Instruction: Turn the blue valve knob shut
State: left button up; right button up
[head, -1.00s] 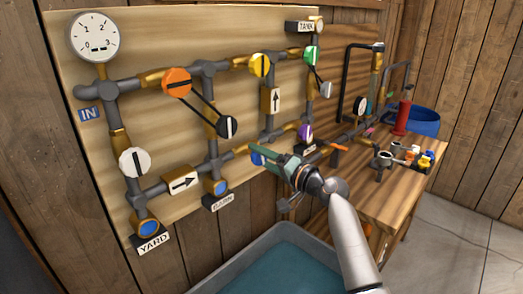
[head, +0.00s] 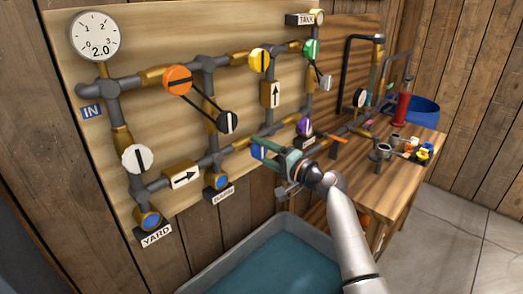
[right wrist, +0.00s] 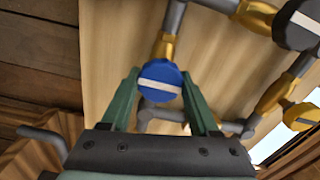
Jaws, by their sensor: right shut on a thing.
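The blue valve knob (right wrist: 163,92) has a white bar that lies roughly crosswise between my fingers in the right wrist view. In the head view the knob (head: 257,152) shows partly, at the lower pipe of the board, with my fingers covering some of it. My right gripper (head: 272,150) has green fingers, one on each side of the knob, and is shut on it. It also shows in the right wrist view (right wrist: 161,87). My left gripper is not in view.
The pipe board carries orange (head: 177,80), yellow (head: 259,60), green (head: 311,49), white (head: 135,158), black (head: 228,121) and purple (head: 304,126) knobs. A gauge (head: 95,36) reads 2.0. A water tub (head: 214,275) stands below, a workbench (head: 402,180) at right.

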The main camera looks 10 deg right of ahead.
jog(key=o, duration=1.4)
jog(key=shift+c, duration=0.2)
jog(key=b+v, duration=0.1)
jog(key=v, duration=1.1)
jog(key=shift+s+b, duration=0.25)
jog(key=shift+b, duration=0.1)
jog(key=shift+d, duration=0.1)
jog(key=s+f+n+g+h, duration=0.25)
jog(key=s+f, duration=0.25)
jog(key=f, duration=0.7)
jog(key=s+f+n+g+h, duration=0.1)
jog(key=s+f+h, duration=0.3)
jog(key=f, duration=0.8)
jog(key=s+a+f+n+g, duration=0.1)
jog(key=s+f+n, duration=0.3)
jog(key=s, duration=0.6)
jog(key=s+a+f+n+g+h, duration=0.1)
jog(key=s+a+f+n, duration=0.2)
jog(key=s+f, duration=0.6)
jog(key=shift+s+f+n, duration=0.2)
jog(key=shift+s+n, duration=0.25)
jog(key=shift+s, duration=0.4)
